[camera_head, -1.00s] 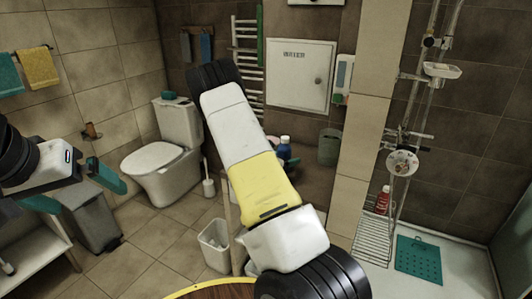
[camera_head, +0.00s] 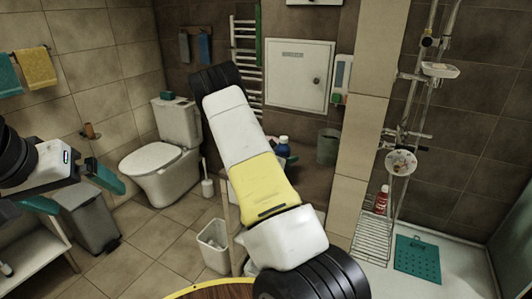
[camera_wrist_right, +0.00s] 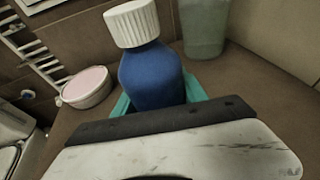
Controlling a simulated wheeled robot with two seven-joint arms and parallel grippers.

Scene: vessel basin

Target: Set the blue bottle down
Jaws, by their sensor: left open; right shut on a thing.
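The blue bottle (camera_wrist_right: 152,76) with a white ribbed cap fills the upper middle of the right wrist view. It is upright or nearly so, just above or on a brown surface (camera_wrist_right: 235,85); I cannot tell whether its base touches. My right gripper (camera_wrist_right: 163,98) is shut on it, with teal fingers around its lower part. In the head view the bottle (camera_head: 283,146) shows small behind my right arm, which hides most of that gripper. My left gripper (camera_head: 75,190) is open and empty at the left, with its teal fingers apart.
A pink-topped round container (camera_wrist_right: 87,87) stands left of the bottle on the brown surface. A grey-green cup (camera_wrist_right: 203,28) stands behind it; it also shows in the head view (camera_head: 328,147). A white bin (camera_head: 213,246) is on the floor. Bare surface lies right of the bottle.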

